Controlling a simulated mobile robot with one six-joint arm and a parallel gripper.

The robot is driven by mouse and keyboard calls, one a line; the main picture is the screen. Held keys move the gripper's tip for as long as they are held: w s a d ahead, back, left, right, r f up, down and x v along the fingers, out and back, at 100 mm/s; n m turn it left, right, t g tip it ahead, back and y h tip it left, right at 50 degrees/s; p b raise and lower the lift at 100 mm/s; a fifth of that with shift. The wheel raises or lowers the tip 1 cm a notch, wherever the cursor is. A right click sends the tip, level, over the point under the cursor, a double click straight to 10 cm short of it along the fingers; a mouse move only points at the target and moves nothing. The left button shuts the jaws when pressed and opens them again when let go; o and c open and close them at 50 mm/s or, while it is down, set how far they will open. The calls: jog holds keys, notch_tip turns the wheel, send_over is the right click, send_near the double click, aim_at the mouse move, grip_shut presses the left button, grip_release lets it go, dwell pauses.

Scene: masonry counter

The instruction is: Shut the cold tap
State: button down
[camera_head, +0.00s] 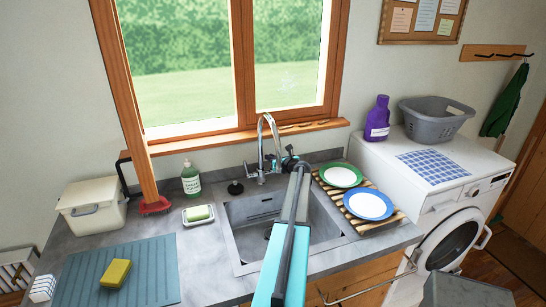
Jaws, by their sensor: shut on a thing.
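The chrome mixer tap (261,145) stands behind the sink, with its tall curved spout over the basin. A small handle shows on the left of its base (250,173). My gripper (288,158) is at the right side of the tap, at the end of my arm, which reaches up from the front over the sink. It is shut on the tap's right-hand handle, the cold tap as far as I can tell. The gripper's dark parts mostly hide that handle, so its angle cannot be read. I cannot make out running water.
The sink (241,238) has a black plug (235,188) behind its left corner. A soap bottle (191,178) and soap dish (199,214) stand left. A rack (335,197) with a green-rimmed plate (341,176) and blue plate (370,204) stands right. The window sill is behind.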

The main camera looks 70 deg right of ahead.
jog(key=shift+s+d+r, duration=0.1)
jog(key=c, duration=1.8)
grip_release()
jog(key=shift+b+v, duration=0.6)
jog(key=shift+v, duration=0.65)
jog(key=shift+b+v, duration=1.9)
jog(key=shift+v, duration=3.75)
